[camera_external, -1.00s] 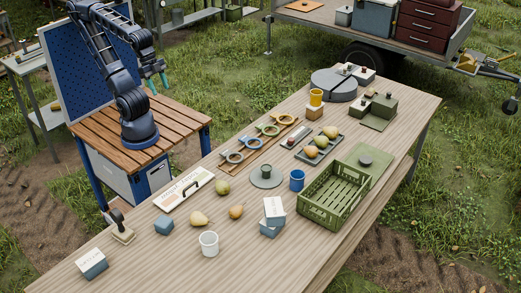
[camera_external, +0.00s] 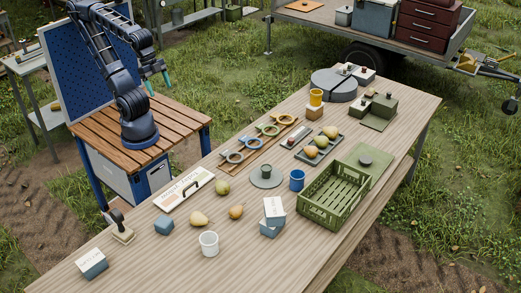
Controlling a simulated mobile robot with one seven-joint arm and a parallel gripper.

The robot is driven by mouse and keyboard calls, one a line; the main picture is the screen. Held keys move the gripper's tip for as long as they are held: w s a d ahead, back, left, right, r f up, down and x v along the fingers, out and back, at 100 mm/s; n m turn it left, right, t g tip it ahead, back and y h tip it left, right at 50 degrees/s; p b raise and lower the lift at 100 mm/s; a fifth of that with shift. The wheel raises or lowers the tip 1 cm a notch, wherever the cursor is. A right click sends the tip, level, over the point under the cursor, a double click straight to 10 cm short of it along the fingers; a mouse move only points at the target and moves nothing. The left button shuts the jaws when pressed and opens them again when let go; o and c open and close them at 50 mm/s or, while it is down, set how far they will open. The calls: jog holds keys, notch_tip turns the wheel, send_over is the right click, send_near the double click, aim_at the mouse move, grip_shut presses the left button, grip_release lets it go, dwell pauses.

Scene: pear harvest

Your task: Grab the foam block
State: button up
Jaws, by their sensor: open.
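My gripper (camera_external: 157,82) is open and empty, with teal fingertips pointing down. It hangs above the slatted stand, up and behind the table, well away from the block. Nothing covers the block.
A stamp-like tool (camera_external: 122,230), a white-topped box (camera_external: 92,263), a white cup (camera_external: 209,243) and pears (camera_external: 200,218) surround the block. Stacked boxes (camera_external: 272,218) and a green crate (camera_external: 333,196) stand further right. The near table edge is clear.

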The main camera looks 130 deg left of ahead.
jog(key=shift+o, duration=0.4)
jog(key=shift+w, duration=0.1)
jog(key=w+d+f+m, duration=0.3)
jog(key=w, duration=0.6)
jog(key=m+g+h, duration=0.4)
jog(key=m, duration=0.8)
send_near(163, 220)
jog(key=shift+w+x, duration=0.25)
jog(key=shift+x, duration=1.1)
jog(key=shift+w+x, duration=0.2)
jog(key=shift+x, duration=1.15)
jog(key=shift+s+x, duration=0.15)
jog(key=shift+x, duration=1.2)
jog(key=shift+s+x, duration=0.15)
jog(key=shift+x, duration=1.15)
jog(key=shift+c, duration=0.4)
jog(key=c, duration=1)
